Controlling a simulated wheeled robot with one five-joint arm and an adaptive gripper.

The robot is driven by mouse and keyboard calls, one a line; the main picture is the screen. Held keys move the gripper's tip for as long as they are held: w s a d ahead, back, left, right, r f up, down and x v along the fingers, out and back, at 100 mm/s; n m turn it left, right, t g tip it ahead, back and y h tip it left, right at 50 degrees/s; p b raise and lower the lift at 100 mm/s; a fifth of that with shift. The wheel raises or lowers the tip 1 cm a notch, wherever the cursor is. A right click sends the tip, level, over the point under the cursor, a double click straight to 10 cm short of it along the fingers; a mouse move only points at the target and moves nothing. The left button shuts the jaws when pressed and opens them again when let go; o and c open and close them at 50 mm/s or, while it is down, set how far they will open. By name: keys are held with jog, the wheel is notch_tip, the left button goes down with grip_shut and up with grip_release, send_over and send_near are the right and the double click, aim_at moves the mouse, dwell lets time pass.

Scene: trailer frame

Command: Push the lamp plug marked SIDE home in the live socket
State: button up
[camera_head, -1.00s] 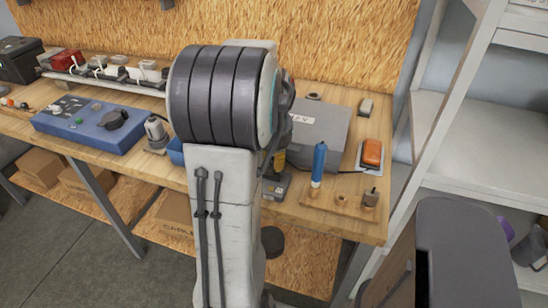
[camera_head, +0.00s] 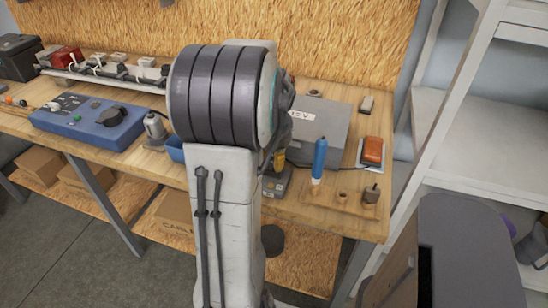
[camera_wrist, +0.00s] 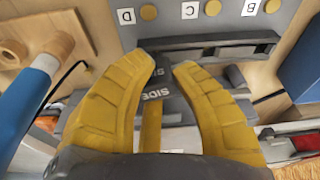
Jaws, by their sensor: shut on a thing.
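My gripper (camera_wrist: 163,66) has two yellow fingers closed around a dark plug marked SIDE (camera_wrist: 155,93) in the wrist view. The plug points toward a dark horizontal bar (camera_wrist: 225,45) in front of a grey panel with labels D (camera_wrist: 126,16), C (camera_wrist: 190,10) and B (camera_wrist: 250,8), each near a round brass-coloured dot. The plug's front end is hidden by the fingers and bar, so I cannot tell whether it is in a socket. A grey box (camera_head: 325,135) stands just right of my arm.
A blue-handled tool (camera_head: 319,160) stands upright in a wooden holder (camera_head: 335,205); its handle is close at left in the wrist view (camera_wrist: 28,100). An orange object (camera_head: 373,150) lies right of the grey box. A blue case (camera_head: 90,125) and power strip (camera_head: 105,77) are left.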

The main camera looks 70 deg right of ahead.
aim_at(274, 155)
jog(key=shift+f+b, duration=0.35)
jog(key=shift+f, duration=0.1)
dwell(0.3)
jog(key=o, duration=1.4)
jog(key=shift+r, duration=0.15)
jog(key=shift+r+p, duration=0.4)
jog(key=shift+d+p+v, duration=0.2)
jog(key=shift+p+v, duration=0.6)
jog(key=shift+v, duration=0.2)
jog(key=shift+d+p+v, duration=0.2)
jog(key=shift+p+v, duration=0.65)
jog(key=shift+v, duration=0.1)
jog(key=shift+d+p+v, duration=0.2)
jog(key=shift+p+v, duration=0.6)
jog(key=shift+v, duration=0.2)
jog(key=shift+w+r, duration=0.1)
jog(key=shift+a, duration=0.1)
